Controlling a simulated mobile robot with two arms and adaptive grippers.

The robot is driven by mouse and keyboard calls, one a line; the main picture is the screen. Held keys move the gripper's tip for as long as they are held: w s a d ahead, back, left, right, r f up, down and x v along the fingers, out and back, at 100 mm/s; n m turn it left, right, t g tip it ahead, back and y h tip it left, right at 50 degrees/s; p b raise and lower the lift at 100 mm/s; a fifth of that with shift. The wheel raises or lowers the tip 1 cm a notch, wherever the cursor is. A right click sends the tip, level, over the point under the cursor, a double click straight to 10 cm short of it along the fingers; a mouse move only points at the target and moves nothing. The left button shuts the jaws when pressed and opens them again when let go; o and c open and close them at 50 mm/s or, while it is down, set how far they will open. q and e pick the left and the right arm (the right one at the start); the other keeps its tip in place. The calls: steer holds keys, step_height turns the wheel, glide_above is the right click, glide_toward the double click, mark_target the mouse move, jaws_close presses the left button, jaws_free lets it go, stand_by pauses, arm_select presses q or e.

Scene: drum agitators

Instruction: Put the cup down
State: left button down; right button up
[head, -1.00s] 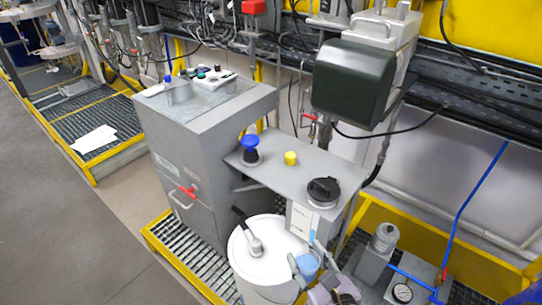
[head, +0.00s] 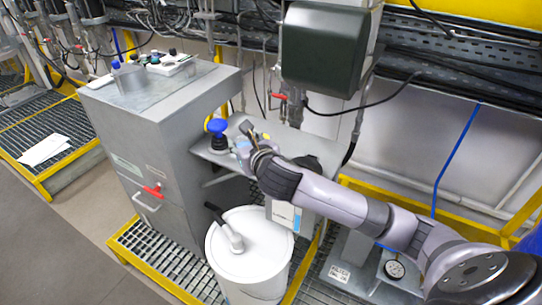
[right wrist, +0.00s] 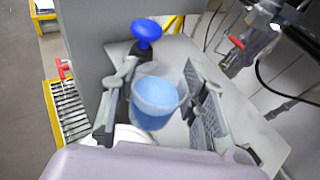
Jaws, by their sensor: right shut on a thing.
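My right gripper (head: 246,138) reaches in from the right in the head view, over the left part of the grey shelf (head: 298,146). It is shut on a clear cup (right wrist: 154,98) holding something blue, seen between the two fingers in the right wrist view. The cup looks upright there. In the head view the cup is small and partly hidden by the gripper. I cannot tell whether its base touches the shelf. My left gripper is not in view.
A blue knob on a black base (head: 218,132) stands on the shelf close beside the cup; it also shows in the right wrist view (right wrist: 146,32). A white drum (head: 238,262) with a lid handle stands below. A grey cabinet (head: 160,130) is at left. Shelf surface right of the gripper looks bare (right wrist: 258,135).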

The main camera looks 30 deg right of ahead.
steer(key=w+d+r+b, duration=0.1)
steer(key=w+d+r, duration=0.1)
steer(key=r, duration=0.1)
steer(key=w+d+r+m+h+b, duration=0.1)
steer(key=w+d+r, duration=0.1)
steer(key=d+r, duration=0.1)
steer(key=w+d+r+m+b, duration=0.1)
steer(key=w+d+r, duration=0.1)
steer(key=r, duration=0.1)
steer(key=shift+w+d+r+h, duration=0.15)
steer(key=shift+r+h, duration=0.2)
steer(key=shift+h, duration=0.05)
steer(key=f, duration=0.6)
steer(key=f+b, duration=0.1)
steer(key=f, duration=0.5)
steer(key=f+b, duration=0.1)
steer(key=f, duration=0.6)
steer(key=shift+w+d, duration=0.1)
steer(key=shift+d, duration=0.2)
steer(key=o, duration=1.3)
steer(key=shift+f, duration=0.1)
